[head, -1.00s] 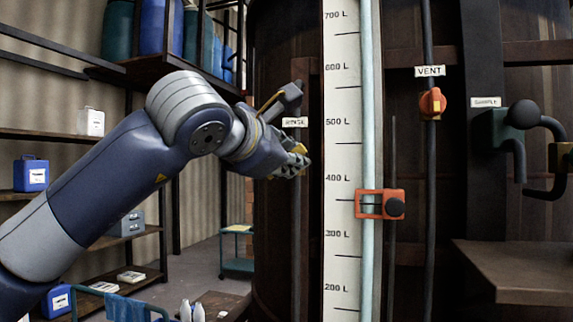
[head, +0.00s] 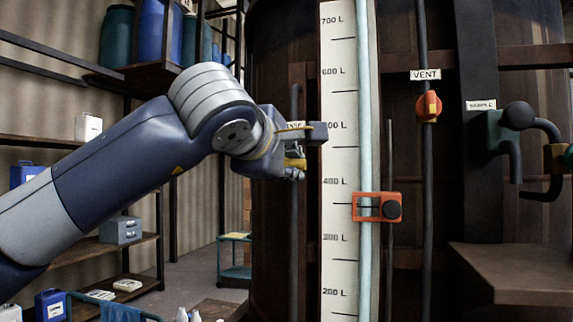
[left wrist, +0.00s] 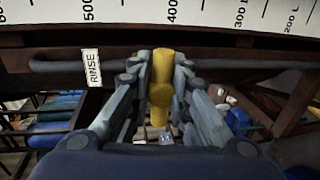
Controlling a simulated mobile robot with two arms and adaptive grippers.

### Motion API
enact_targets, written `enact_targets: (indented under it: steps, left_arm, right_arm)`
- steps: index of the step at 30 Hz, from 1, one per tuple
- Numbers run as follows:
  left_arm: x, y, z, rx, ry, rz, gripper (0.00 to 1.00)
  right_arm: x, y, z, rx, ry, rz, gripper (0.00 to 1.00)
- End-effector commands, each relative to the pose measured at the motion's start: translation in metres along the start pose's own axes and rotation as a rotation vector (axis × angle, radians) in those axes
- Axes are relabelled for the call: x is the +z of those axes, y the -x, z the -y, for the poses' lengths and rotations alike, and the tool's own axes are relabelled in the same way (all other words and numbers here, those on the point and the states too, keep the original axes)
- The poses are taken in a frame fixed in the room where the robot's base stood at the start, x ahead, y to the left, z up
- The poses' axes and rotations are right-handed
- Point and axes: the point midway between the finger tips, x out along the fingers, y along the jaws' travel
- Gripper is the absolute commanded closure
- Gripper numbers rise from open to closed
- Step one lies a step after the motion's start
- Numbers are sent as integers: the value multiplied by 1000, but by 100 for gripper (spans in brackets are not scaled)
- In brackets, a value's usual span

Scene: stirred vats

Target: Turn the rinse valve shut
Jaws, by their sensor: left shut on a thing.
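The rinse valve has a yellow handle (left wrist: 160,85) on a dark vertical pipe (head: 294,225). In the left wrist view the handle lies across the line of the pipe (left wrist: 220,66), between both fingers. My left gripper (head: 304,152) is shut on it, at the left of the level scale. The gripper also shows in the left wrist view (left wrist: 160,82). In the head view the fingers hide most of the valve. The RINSE label (left wrist: 92,67) is clear in the left wrist view and partly covered in the head view. My right gripper is not in view.
The white level scale (head: 340,100) stands close right of my gripper, with an orange clamp (head: 376,207). The orange VENT valve (head: 428,106) and green sample tap (head: 497,135) are further right. A brown ledge (head: 520,270) juts out low right. Shelves (head: 130,245) stand left.

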Motion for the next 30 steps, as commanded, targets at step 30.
enact_targets:
  steps: [30]
  left_arm:
    - [1,13,2,-5,-10,0,64]
  right_arm:
    - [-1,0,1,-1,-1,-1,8]
